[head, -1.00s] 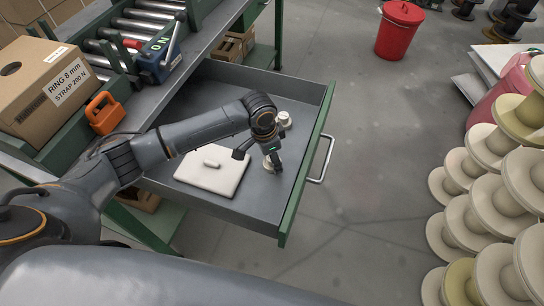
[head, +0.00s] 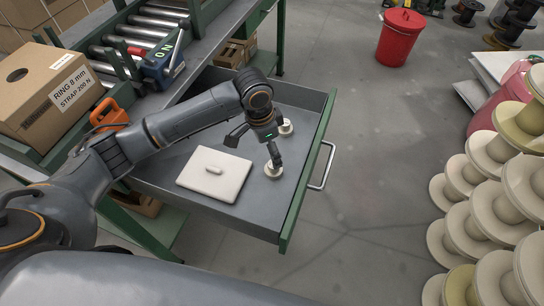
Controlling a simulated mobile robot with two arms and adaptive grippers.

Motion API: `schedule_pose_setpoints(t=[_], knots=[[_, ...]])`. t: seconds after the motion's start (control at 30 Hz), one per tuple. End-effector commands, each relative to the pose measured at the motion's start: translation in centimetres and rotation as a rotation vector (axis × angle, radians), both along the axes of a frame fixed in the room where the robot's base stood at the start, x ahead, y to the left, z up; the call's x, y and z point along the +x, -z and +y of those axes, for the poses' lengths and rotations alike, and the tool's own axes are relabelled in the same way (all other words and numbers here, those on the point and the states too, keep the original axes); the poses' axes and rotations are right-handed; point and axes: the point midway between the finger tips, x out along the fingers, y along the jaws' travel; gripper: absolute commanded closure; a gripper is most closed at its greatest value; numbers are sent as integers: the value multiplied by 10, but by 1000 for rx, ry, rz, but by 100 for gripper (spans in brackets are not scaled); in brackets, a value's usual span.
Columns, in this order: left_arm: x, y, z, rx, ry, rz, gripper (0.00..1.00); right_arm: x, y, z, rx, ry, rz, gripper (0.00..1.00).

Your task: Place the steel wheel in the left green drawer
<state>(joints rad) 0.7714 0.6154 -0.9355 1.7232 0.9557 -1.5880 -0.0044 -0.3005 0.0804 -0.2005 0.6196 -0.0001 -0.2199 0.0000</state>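The green-fronted drawer (head: 305,190) is pulled open, with a grey tray inside. My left gripper (head: 254,146) is over the tray with its two fingers spread apart. One fingertip is right above or touching a small pale round piece (head: 273,170) on the tray floor; I cannot tell which. A second small pale round piece (head: 286,127) stands farther back, by the wrist. I cannot tell for sure whether either one is the steel wheel. Nothing shows between the fingers. My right gripper is out of view.
A white square plate with a handle (head: 214,174) lies in the tray, left of the gripper. A cardboard box (head: 45,90), an orange tool (head: 108,116) and a blue tool (head: 163,66) are on the bench. Stacked cream spools (head: 485,210) stand at right. The floor between is clear.

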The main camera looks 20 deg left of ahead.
Motion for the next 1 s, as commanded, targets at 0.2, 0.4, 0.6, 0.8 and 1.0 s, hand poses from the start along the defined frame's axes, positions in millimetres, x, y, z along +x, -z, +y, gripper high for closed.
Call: schedule_pose_setpoints(t=[0.2, 0.4, 0.6, 0.8, 1.0], knots=[[-3, -29, 4, 0, -1, 0, 18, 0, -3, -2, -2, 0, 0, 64], [-4, -35, 4, 1, 0, 2, 18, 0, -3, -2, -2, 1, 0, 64], [-4, -35, 4, 1, -1, 2, 18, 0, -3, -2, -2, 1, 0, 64], [-4, -34, 4, 0, -1, 2, 18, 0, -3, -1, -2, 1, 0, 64], [-4, -60, 4, 0, -1, 0, 18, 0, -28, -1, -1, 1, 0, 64]])
